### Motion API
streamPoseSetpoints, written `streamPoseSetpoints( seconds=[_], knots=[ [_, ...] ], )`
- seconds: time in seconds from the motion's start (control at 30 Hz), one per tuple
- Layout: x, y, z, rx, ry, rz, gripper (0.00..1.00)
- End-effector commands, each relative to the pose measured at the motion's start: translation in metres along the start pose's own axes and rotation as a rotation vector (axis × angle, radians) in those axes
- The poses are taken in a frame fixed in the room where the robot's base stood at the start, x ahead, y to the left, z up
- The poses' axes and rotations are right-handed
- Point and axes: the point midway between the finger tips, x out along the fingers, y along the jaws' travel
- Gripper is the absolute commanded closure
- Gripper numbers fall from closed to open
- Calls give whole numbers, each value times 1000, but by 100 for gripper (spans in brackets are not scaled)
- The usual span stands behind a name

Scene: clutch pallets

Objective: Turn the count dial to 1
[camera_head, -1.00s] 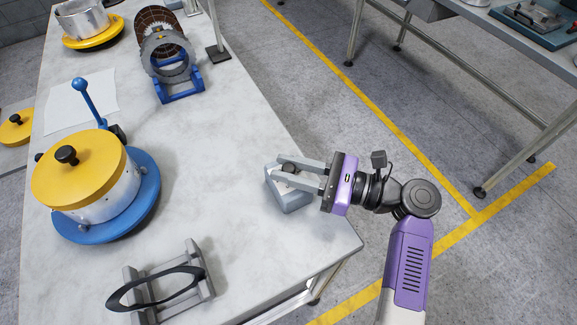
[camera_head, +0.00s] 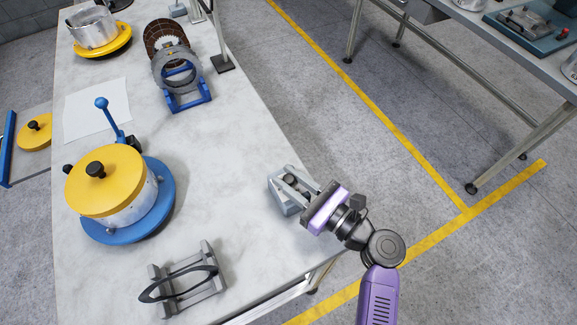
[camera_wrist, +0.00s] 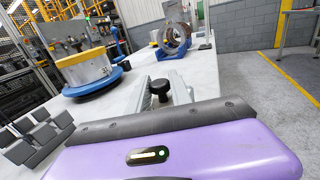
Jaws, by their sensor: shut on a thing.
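The count dial is a small dark knob (camera_head: 291,180) on a grey box (camera_head: 284,199) near the right edge of the marble-topped table. My gripper (camera_head: 294,182) reaches in from the right with its two grey fingers on either side of the knob, shut on it. In the wrist view the black knob (camera_wrist: 160,89) sits between the fingers. Any marks or numbers on the dial are too small to read, and part of the box is hidden by my gripper.
A pot with a yellow lid (camera_head: 104,181) stands on a blue round base (camera_head: 152,216) to the left. A grey stand with a black ring (camera_head: 187,281) is at the front. A blue cradle with a pipe-like part (camera_head: 186,92) stands farther back. The table middle is clear.

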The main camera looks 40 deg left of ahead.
Motion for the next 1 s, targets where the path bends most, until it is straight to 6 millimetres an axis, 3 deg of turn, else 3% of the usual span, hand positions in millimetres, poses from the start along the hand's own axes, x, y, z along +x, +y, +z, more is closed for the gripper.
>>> streamPoseSetpoints(
  seconds=[0.5,1.0],
  knots=[
    [0,2,-1,1,-3,-444,100],
    [0,0,0,1,-2,-626,100]
  ],
)
